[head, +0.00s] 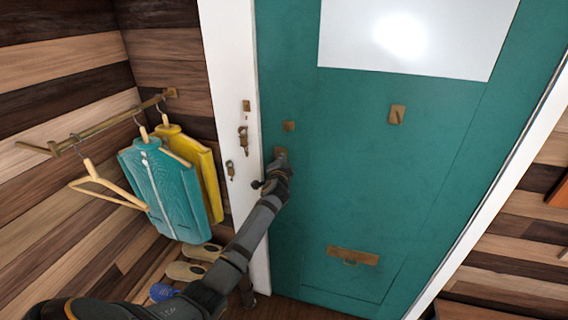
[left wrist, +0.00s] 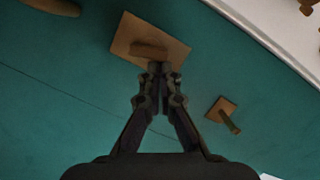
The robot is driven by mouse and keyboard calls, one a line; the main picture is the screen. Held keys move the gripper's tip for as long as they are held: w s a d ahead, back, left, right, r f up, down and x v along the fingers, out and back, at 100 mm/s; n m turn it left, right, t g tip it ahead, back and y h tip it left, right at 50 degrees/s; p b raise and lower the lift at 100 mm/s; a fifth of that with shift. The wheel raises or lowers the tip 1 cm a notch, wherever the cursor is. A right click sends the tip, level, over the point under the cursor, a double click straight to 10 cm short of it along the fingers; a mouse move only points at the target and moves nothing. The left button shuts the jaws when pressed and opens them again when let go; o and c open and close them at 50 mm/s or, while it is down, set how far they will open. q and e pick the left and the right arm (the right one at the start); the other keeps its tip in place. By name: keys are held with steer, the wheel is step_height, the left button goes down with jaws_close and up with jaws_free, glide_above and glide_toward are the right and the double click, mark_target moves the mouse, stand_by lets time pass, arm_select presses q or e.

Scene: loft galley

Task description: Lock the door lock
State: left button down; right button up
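The teal door (head: 360,200) stands in its white frame, and it looks closed. Near its left edge are a small square brass plate (head: 289,126) and a brass plate (head: 281,152) just below, partly hidden by my gripper. My left gripper (head: 281,169) is at this lower plate. A smaller plate with a peg (left wrist: 222,112) is to the right. My right gripper is out of view.
Brass fittings (head: 243,138) are on the white frame left of the door. A rail with a teal jacket (head: 165,190) and a yellow garment (head: 206,180) is at left, with shoes (head: 186,271) below. Another brass plate (head: 397,115) and a mail slot (head: 352,256) are on the door.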

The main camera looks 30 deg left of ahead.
arm_select(q)
steer(key=shift+s+a+r+n, duration=0.15)
steer(key=shift+a+n, duration=0.1)
steer(key=shift+n, duration=0.65)
steer(key=shift+a+r+n+h+p, duration=0.1)
steer(key=shift+a+n+h+p, duration=0.25)
steer(key=shift+n, duration=0.45)
steer(key=shift+a+n+h+p, duration=0.1)
steer(key=shift+n+h+p, duration=0.35)
steer(key=shift+n, duration=0.35)
steer(key=shift+s+a+n+h+p, duration=0.15)
steer(key=shift+a+n+h, duration=0.25)
steer(key=shift+n, duration=0.6)
steer(key=shift+s+a+n+h+p, duration=0.1)
steer(key=shift+a+n+h+p, duration=0.25)
steer(key=shift+n, duration=0.65)
steer(key=shift+d, duration=0.1)
steer(key=r+p, duration=0.2)
steer(key=r, duration=0.1)
steer(key=r+p, duration=0.1)
steer(key=shift+w+d+r+p, duration=0.25)
steer(key=shift+w+d+p, duration=0.05)
steer(key=shift+w+p, duration=0.1)
steer(key=b+v, duration=0.4)
steer(key=v, duration=0.6)
steer(key=shift+s+d+f, duration=0.2)
steer(key=shift+d, duration=0.25)
steer(key=shift+a+f, duration=0.1)
steer(key=shift+a, duration=0.05)
